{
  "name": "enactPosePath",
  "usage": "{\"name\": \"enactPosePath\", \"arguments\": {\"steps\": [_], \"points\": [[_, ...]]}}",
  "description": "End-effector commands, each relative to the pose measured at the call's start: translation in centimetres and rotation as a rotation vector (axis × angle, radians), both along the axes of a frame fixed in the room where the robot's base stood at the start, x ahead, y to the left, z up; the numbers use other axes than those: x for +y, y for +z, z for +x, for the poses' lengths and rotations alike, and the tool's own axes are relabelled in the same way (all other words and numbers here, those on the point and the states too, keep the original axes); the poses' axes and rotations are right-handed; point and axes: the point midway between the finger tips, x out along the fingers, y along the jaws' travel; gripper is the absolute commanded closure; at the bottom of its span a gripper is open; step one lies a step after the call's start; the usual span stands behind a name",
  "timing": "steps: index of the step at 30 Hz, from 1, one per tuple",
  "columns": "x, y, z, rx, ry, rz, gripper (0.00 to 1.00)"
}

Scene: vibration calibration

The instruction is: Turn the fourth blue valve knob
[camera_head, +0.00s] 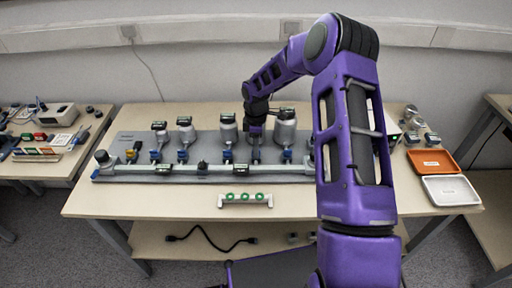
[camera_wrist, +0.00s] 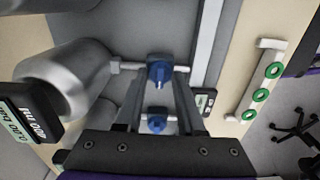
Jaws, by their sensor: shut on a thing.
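My gripper (camera_head: 256,158) points down at the row of valves on the grey board. In the wrist view, my gripper (camera_wrist: 160,75) has its two fingers on either side of a blue valve knob (camera_wrist: 160,71), shut on it. A thin pipe joins this knob to a silver cylinder on the left. A second blue knob (camera_wrist: 156,124) shows lower down between the fingers, apart from the tips. In the head view the held knob is hidden by my gripper. Other blue knobs stand to its left (camera_head: 227,155) and right (camera_head: 287,155).
Silver cylinders with small dark displays (camera_head: 228,130) stand close behind the knobs. A pale rail (camera_head: 220,178) runs in front. A stand with green rings (camera_head: 245,199) lies nearer the table edge. Orange (camera_head: 433,161) and white (camera_head: 449,190) trays sit at the right.

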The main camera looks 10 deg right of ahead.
Motion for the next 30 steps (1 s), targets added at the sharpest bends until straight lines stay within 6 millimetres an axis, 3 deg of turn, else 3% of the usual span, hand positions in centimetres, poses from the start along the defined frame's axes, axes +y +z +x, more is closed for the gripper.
{"name": "enactPosePath", "arguments": {"steps": [8, 30], "points": [[0.01, -0.07, 0.05, -0.003, -0.163, -0.002, 1.00], [0.08, -0.06, 0.05, -0.002, -0.859, -0.001, 1.00]]}}
